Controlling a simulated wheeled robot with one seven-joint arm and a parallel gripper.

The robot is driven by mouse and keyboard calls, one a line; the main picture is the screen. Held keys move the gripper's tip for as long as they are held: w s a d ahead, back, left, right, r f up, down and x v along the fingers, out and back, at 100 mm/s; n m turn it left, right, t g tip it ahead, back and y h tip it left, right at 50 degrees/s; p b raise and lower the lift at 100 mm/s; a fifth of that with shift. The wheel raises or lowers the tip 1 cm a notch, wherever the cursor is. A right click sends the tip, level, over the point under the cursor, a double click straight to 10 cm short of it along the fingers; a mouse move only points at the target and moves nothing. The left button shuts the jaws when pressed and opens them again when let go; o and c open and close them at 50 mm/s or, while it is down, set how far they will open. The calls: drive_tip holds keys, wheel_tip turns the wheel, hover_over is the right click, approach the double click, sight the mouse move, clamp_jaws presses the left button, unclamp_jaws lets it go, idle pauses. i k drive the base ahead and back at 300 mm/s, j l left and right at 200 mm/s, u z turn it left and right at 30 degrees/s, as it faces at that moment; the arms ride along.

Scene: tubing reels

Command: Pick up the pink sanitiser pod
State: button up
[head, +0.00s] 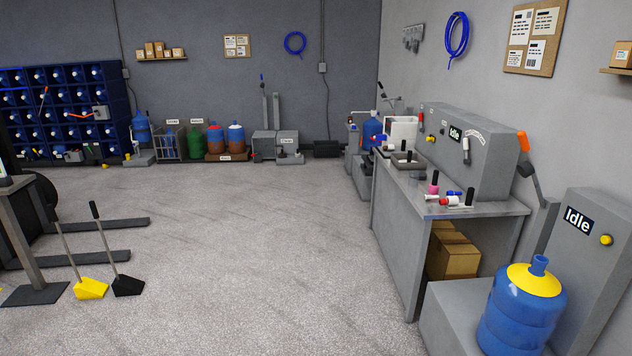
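A small pink pod (433,189) stands on the grey workbench (395,205) at the right, near the bench's left edge. A black upright part shows directly above the pink body; I cannot tell whether it belongs to it or stands behind it. White, red, blue and black small items (452,201) lie close to its right, nearer to me. My gripper is not in view.
A blue water bottle with a yellow collar (523,310) stands on a grey machine at the front right. Cardboard boxes (453,257) sit under the bench. A yellow dustpan (91,289) and a black one stand at the left. The middle floor is clear.

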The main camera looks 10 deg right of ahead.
sight(433, 188)
drive_tip(key=i+l, duration=0.15)
drive_tip(key=i, duration=0.9)
drive_tip(key=i+l+z, duration=0.1)
drive_tip(key=i, duration=1)
drive_tip(key=i+z, duration=0.2)
drive_tip(key=i, duration=0.25)
drive_tip(key=i+j+z, duration=0.15)
drive_tip(key=i, duration=0.35)
drive_tip(key=i+z, duration=0.2)
drive_tip(key=i, duration=0.25)
drive_tip(key=i+j+z, duration=0.15)
drive_tip(key=i, duration=0.3)
drive_tip(key=i+z, duration=0.3)
drive_tip(key=i+j+z, duration=0.3)
drive_tip(key=i+l, duration=0.1)
drive_tip(key=i, duration=0.05)
